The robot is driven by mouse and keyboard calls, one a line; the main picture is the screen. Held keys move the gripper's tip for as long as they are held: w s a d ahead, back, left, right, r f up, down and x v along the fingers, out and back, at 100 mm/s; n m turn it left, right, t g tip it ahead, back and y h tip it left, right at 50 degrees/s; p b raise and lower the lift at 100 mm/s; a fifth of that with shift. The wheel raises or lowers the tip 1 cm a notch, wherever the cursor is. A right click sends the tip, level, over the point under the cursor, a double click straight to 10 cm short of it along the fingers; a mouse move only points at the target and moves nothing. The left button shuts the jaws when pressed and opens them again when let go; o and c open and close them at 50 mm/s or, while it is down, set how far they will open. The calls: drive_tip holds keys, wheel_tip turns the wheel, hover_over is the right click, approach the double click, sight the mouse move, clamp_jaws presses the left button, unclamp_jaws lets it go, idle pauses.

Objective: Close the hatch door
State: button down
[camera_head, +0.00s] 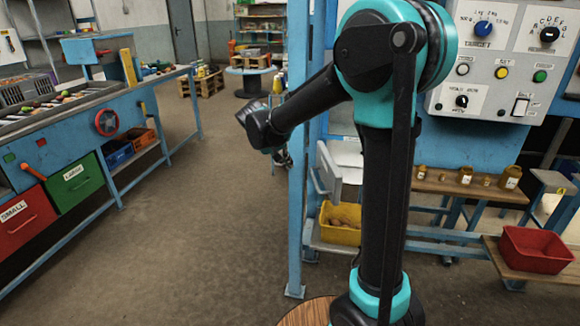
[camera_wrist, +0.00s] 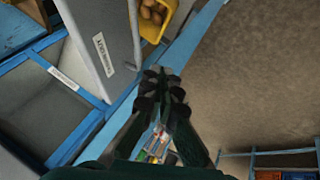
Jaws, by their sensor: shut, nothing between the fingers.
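The hatch door is a light grey panel with a white label, standing swung out from its blue frame in the wrist view (camera_wrist: 103,38). In the head view it shows as a small grey panel (camera_head: 329,172) beside the blue post, partly hidden by my arm. The grey hatch opening (camera_wrist: 45,105) lies left of the blue frame bar in the wrist view. My gripper (camera_wrist: 163,84) is shut and empty, just right of the door's edge and over the blue post, with no clear contact. In the head view its fingers are hard to make out at the end of my arm.
A blue post (camera_head: 296,150) stands close to my arm. A yellow bin (camera_head: 340,232) with brown items sits below the door. A control panel (camera_head: 500,55) and a red bin (camera_head: 536,249) are at right. Open floor (camera_head: 200,230) lies left, before a blue workbench.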

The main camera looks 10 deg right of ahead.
drive_tip(key=w+d+f, duration=0.3)
drive_tip(key=d+f, duration=0.4)
drive_tip(key=f, duration=0.1)
drive_tip(key=shift+d, duration=0.35)
drive_tip(key=shift+d, duration=0.1)
drive_tip(key=w+d+n+t+y, duration=0.1)
drive_tip(key=d+n, duration=0.3)
drive_tip(key=d, duration=0.7)
drive_tip(key=w+d+n+t+y, duration=0.1)
drive_tip(key=w+d+n+y, duration=0.2)
drive_tip(key=d, duration=0.8)
drive_tip(key=shift+w+d+n, duration=0.4)
drive_tip(key=shift+w, duration=0.05)
